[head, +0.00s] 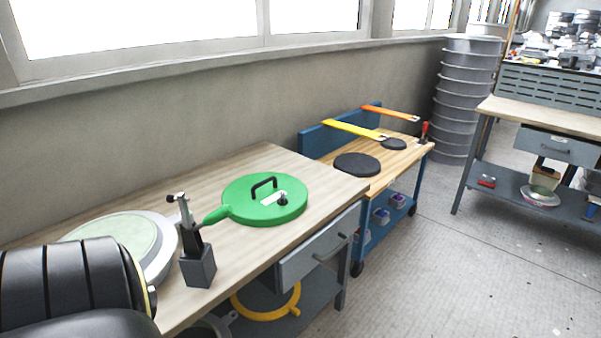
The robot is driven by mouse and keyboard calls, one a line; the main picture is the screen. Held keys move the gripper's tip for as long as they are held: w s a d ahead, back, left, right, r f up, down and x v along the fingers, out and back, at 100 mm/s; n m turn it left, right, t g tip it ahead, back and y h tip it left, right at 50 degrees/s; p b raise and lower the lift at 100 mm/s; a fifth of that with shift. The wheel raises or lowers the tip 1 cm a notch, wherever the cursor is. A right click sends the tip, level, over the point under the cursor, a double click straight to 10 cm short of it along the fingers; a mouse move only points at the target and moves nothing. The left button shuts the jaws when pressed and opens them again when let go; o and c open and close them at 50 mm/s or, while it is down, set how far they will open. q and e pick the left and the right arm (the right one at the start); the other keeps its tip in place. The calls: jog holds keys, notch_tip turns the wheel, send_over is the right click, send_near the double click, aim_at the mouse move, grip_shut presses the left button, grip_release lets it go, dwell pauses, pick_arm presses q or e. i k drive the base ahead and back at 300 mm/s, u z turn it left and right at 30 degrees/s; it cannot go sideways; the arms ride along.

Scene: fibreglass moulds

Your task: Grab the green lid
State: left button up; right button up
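The green lid (240,205) is a flat round disc lying on the wooden tabletop (330,188) left of centre in the head view. It has a black bar handle (264,184) standing up from its top. A white label and a small black fitting (283,199) sit beside the handle. A green arm sticks out from the lid's left edge and ends close to an upright black and metal clamp-like tool (190,233) on a dark grey block. I cannot tell whether they touch. Neither of my grippers shows in this view.
A round pale-green mould with a grey rim (163,262) lies left of the lid. A blue-framed bench (345,147) holds black discs and stands beyond the table. Open floor (450,275) lies to the right.

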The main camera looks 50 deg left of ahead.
aim_at(253, 198)
jog(key=i, duration=1.4)
jog(key=u, duration=3.2)
